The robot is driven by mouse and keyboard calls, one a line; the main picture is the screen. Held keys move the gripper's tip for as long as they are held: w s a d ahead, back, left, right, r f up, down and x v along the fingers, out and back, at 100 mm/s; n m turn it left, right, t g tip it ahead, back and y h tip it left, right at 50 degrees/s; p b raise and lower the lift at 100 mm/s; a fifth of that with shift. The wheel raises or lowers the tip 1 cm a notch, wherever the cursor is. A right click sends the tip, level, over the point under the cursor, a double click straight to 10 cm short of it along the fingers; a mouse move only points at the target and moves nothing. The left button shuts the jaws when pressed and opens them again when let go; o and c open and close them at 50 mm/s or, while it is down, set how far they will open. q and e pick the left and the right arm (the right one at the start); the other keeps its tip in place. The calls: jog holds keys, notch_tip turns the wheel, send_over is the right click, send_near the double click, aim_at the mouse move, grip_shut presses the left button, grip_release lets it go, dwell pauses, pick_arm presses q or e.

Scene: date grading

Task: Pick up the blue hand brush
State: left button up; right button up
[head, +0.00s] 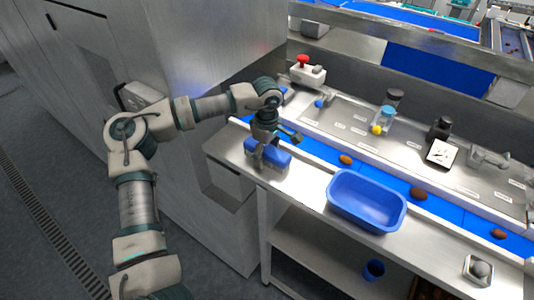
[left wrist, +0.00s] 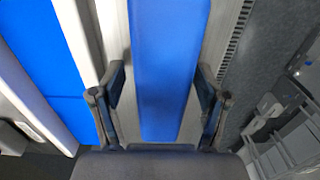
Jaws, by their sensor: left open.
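A long blue block-like object, which appears to be the blue hand brush (head: 272,155), lies on the metal table's left end in the head view. Its bristles cannot be made out. My left gripper (head: 270,148) is directly over it, fingers pointing down. In the left wrist view the brush (left wrist: 168,65) runs lengthwise between the two open fingers of my left gripper (left wrist: 162,88). A gap shows on each side of it. Whether the fingertips reach down beside the brush is hard to tell. My right gripper is not in view.
A blue basin (head: 367,201) stands on the table right of the brush. Behind runs a blue conveyor belt (head: 382,176) with several brown dates. A metal cabinet (head: 215,45) stands close behind my left arm. A small metal dish (head: 479,270) sits at the right.

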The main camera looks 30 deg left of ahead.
aim_at(267, 148)
pick_arm(q)
jog(key=c, duration=1.3)
jog(key=shift+r, duration=0.1)
jog(key=shift+c, duration=0.2)
notch_tip(267, 148, up, 10)
